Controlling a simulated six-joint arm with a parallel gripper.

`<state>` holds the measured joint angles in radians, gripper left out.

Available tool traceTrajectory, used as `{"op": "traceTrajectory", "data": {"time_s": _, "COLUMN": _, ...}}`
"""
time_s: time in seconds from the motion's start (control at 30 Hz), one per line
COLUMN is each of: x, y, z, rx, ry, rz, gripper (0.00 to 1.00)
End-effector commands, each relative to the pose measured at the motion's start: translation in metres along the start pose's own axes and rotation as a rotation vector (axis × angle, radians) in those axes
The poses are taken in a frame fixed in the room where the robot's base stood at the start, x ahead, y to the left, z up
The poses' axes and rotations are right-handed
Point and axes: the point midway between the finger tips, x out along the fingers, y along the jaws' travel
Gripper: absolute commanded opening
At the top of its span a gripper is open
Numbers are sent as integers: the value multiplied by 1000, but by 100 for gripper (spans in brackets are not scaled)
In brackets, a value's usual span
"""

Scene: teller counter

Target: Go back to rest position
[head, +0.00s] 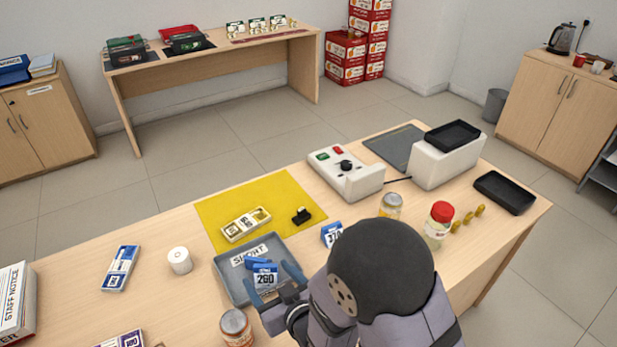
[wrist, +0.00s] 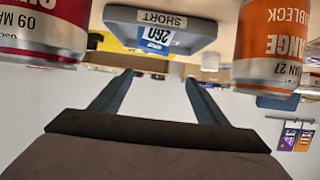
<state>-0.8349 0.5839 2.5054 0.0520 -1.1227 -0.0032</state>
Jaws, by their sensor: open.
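My gripper (head: 276,286) is over the near side of the grey tray labelled SHORT (head: 228,283) in the head view. Its two blue-grey fingers are spread. In the wrist view my gripper (wrist: 158,80) is open with nothing between the fingers. The tray (wrist: 197,40) shows ahead of the fingertips, with the picture upside down. Blue-and-white packs marked 260 (head: 265,277) lie in the tray; one pack shows in the wrist view (wrist: 157,37). My arm hides part of the counter on the right.
An orange-labelled container (head: 236,328) stands close left of my gripper. A jar (head: 390,206) and a red-lidded jar (head: 436,232) stand right. In the wrist view, red (wrist: 45,30) and orange (wrist: 268,45) containers flank the fingers. A yellow mat (head: 222,210) lies behind the tray.

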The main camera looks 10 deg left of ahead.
Motion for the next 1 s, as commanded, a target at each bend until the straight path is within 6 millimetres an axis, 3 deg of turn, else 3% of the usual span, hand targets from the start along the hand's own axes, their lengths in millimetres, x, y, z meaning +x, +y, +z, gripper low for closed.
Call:
{"op": "traceTrajectory", "data": {"time_s": 0.17, "x": 0, "y": 25, "z": -3, "rx": 16, "ry": -40, "rz": 49, "gripper": 68}}
{"op": "traceTrajectory", "data": {"time_s": 0.23, "x": -1, "y": 44, "z": -4, "rx": 30, "ry": -74, "rz": 87, "gripper": 68}}
{"op": "traceTrajectory", "data": {"time_s": 0.47, "x": -26, "y": 134, "z": -3, "rx": 123, "ry": -256, "rz": 254, "gripper": 68}}
{"op": "traceTrajectory", "data": {"time_s": 0.6, "x": -57, "y": 180, "z": 3, "rx": 201, "ry": -383, "rz": 337, "gripper": 68}}
{"op": "traceTrajectory", "data": {"time_s": 0.7, "x": -85, "y": 200, "z": 10, "rx": 262, "ry": -476, "rz": 375, "gripper": 68}}
{"op": "traceTrajectory", "data": {"time_s": 0.87, "x": -146, "y": 208, "z": 30, "rx": 372, "ry": -657, "rz": 408, "gripper": 68}}
{"op": "traceTrajectory", "data": {"time_s": 1.0, "x": -210, "y": 203, "z": 46, "rx": 483, "ry": -825, "rz": 434, "gripper": 68}}
